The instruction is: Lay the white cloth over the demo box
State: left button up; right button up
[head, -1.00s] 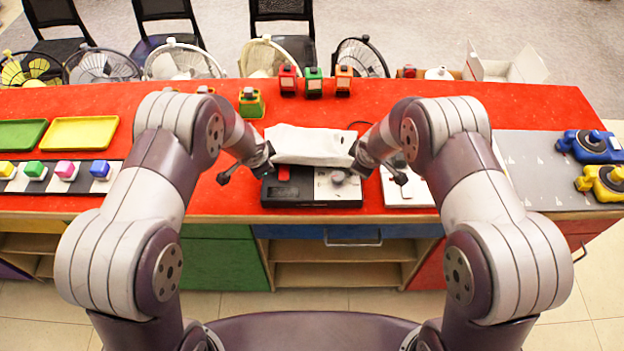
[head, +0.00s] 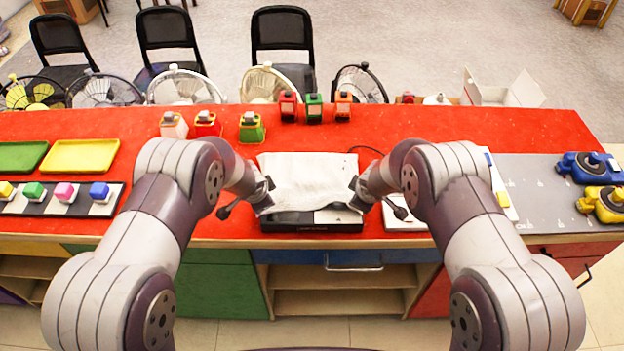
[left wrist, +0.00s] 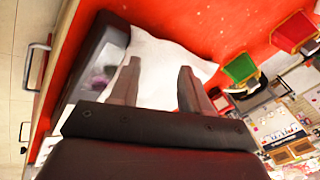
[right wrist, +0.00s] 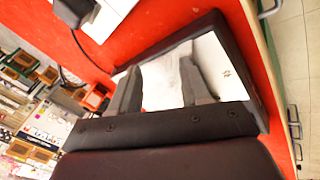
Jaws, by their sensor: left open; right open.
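The white cloth (head: 310,178) lies spread over the back and middle of the demo box (head: 312,225), whose dark front edge and part of its light top stay bare. The cloth also shows in the left wrist view (left wrist: 165,68) and the right wrist view (right wrist: 162,82). The box's dark side shows in the left wrist view (left wrist: 88,62) and the right wrist view (right wrist: 228,55). My left gripper (head: 268,198) is open at the cloth's left front corner. My right gripper (head: 356,193) is open at its right front corner. Contact with the cloth is unclear.
Yellow (head: 80,156) and green trays sit at the left, above a strip of coloured blocks (head: 62,195). Several small coloured devices (head: 314,106) stand at the back. A white device lies right of the box. Blue (head: 588,165) and yellow (head: 606,203) devices sit far right.

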pick_arm(q)
jog(key=v, duration=0.2)
jog(key=shift+w+r, duration=0.1)
jog(key=shift+r, duration=0.45)
pick_arm(e)
jog(key=v, duration=0.2)
jog(key=shift+w+r, duration=0.1)
jog(key=shift+r, duration=0.45)
pick_arm(q)
jog(key=s+v, duration=0.1)
jog(key=v, duration=0.7)
jog(key=shift+s+f, duration=0.25)
jog(key=shift+f, duration=0.1)
pick_arm(e)
jog(key=s+v, duration=0.1)
jog(key=v, duration=0.7)
jog(key=shift+s+f, duration=0.25)
jog(key=shift+f, duration=0.1)
